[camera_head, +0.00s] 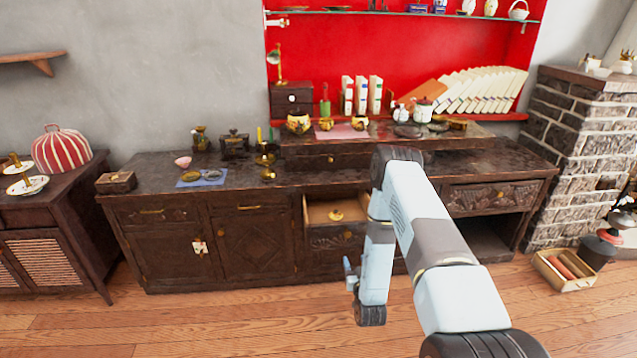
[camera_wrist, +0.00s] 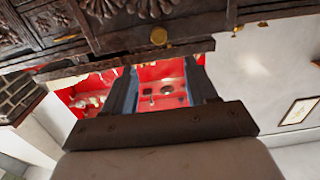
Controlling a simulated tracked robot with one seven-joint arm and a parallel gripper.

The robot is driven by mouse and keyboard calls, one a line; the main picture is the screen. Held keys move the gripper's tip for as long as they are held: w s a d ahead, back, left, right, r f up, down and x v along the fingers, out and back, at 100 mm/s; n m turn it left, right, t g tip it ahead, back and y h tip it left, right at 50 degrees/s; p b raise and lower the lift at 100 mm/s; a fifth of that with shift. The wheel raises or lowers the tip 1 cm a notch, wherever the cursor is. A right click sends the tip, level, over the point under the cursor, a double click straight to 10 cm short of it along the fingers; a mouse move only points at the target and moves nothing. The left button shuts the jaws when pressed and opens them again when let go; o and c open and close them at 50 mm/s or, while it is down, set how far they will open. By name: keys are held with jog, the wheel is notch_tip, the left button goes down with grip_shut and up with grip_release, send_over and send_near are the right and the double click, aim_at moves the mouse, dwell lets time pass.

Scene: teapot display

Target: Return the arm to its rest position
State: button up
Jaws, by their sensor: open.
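My arm (camera_head: 415,210) rises from the lower right of the head view, bends at an elbow in front of the long dark cabinet (camera_head: 250,250), and hangs down to a dark joint low over the floor. In the wrist view my gripper (camera_wrist: 161,88) has its two dark fingers spread apart, with nothing held between them. In the head view the fingers are hard to make out near the hanging end of the arm. The wrist view looks upside down, with carved drawer fronts (camera_wrist: 125,15) at the top and the red display behind the fingers.
A cabinet drawer (camera_head: 335,212) stands open beside the hanging forearm, with a brass knob showing. An open recess lies right of the arm. A box with orange-brown items (camera_head: 563,268) sits on the floor at right. Wooden floor (camera_head: 200,325) is clear at the lower left.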

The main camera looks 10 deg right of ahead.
jog(key=w+r+n+g, duration=0.15)
jog(key=w+r, duration=0.25)
jog(key=r, duration=1)
jog(key=w+r+g, duration=0.3)
jog(key=w+r, duration=0.2)
jog(key=r, duration=1)
jog(key=s+r+g, duration=0.3)
jog(key=s+r, duration=0.9)
jog(key=r, duration=0.4)
jog(key=s+r+g, duration=0.2)
jog(key=s+r, duration=0.3)
jog(key=s, duration=1.1)
jog(key=s+r+m+g, duration=0.1)
jog(key=s+r+g, duration=0.2)
jog(key=s, duration=1.3)
notch_tip(320, 180, up, 3)
jog(key=shift+s+d, duration=0.15)
jog(key=shift+d, duration=0.3)
jog(key=shift+m, duration=0.25)
jog(key=shift+c, duration=0.3)
